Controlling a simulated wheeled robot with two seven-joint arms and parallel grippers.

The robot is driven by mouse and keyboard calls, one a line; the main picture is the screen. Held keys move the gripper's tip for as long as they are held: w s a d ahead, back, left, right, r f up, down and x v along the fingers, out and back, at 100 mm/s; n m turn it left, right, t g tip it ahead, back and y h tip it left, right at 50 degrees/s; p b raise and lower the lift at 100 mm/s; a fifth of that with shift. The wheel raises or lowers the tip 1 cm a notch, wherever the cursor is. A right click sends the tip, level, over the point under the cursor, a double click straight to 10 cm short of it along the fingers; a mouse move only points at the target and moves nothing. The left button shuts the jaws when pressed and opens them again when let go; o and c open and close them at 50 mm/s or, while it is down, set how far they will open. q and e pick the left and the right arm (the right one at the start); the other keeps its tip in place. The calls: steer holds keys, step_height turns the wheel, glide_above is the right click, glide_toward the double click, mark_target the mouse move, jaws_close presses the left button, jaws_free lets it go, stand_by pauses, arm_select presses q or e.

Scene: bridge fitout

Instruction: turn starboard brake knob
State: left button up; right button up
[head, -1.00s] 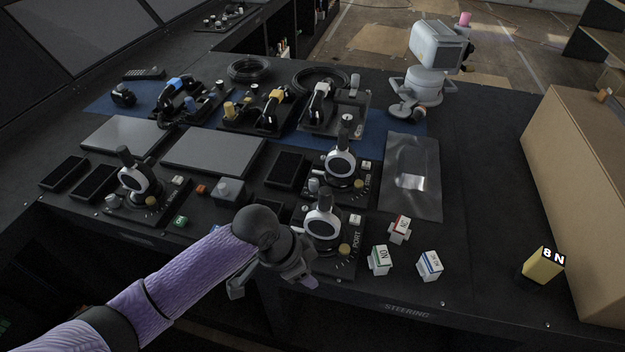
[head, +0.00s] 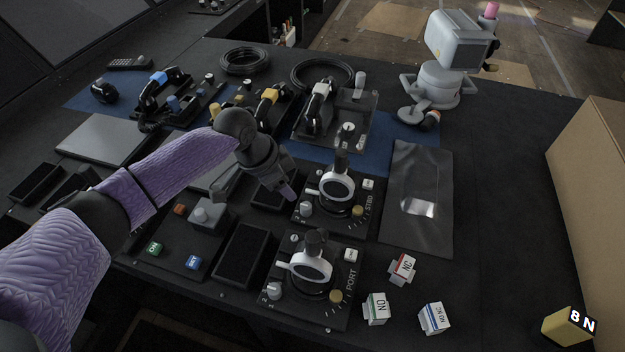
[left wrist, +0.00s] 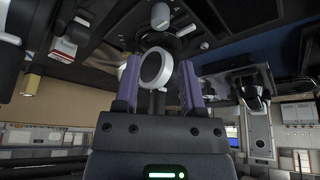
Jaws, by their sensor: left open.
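The STBD panel (head: 368,197) lies right of the image middle in the head view. It carries a lever with a white ring (head: 337,187), a pale grey knob (head: 306,208) at lower left and a gold knob (head: 358,210) at lower right. No label tells me which is the brake knob. My left gripper (head: 258,188) is open and empty, just left of this panel and above the console. In the left wrist view, a white-rimmed round part (left wrist: 155,68) shows between the open fingers (left wrist: 160,90), apart from them. My right gripper is out of view.
The similar PORT panel (head: 345,300) sits in front of the STBD one. White labelled blocks (head: 402,269) stand to its right. Handsets (head: 318,105) stand behind. The console is bare toward the cardboard box (head: 592,190).

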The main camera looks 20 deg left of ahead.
mark_target(305, 205)
arm_select(q)
steer(key=b+x, duration=0.4)
steer(key=x, duration=0.6)
steer(key=shift+r, duration=0.1)
jaws_close()
